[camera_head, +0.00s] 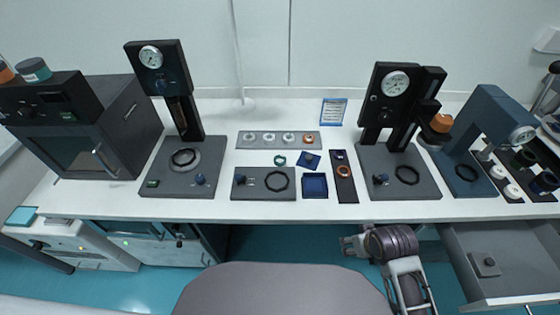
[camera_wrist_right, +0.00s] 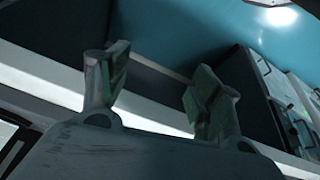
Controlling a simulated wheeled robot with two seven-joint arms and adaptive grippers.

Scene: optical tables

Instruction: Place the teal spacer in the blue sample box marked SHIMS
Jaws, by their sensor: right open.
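A small teal ring (camera_head: 280,160), which looks like the teal spacer, lies on the white bench top near the middle of the head view. An open blue box (camera_head: 315,186) stands to its right and nearer the front edge. No SHIMS marking can be read on it. A blue square piece (camera_head: 310,161), perhaps its lid, lies just behind the box. My right gripper (camera_head: 350,246) is in front of the bench, below the box in the picture and apart from it. In the right wrist view its two fingers (camera_wrist_right: 158,88) are spread with nothing between them. My left gripper is out of view.
A grey strip with several rings (camera_head: 277,140) lies behind the teal ring. A dark plate with a black ring (camera_head: 263,184) is left of the box, and a dark strip with an orange ring (camera_head: 343,178) right. Gauge stands flank them. An open drawer (camera_head: 503,262) juts out right.

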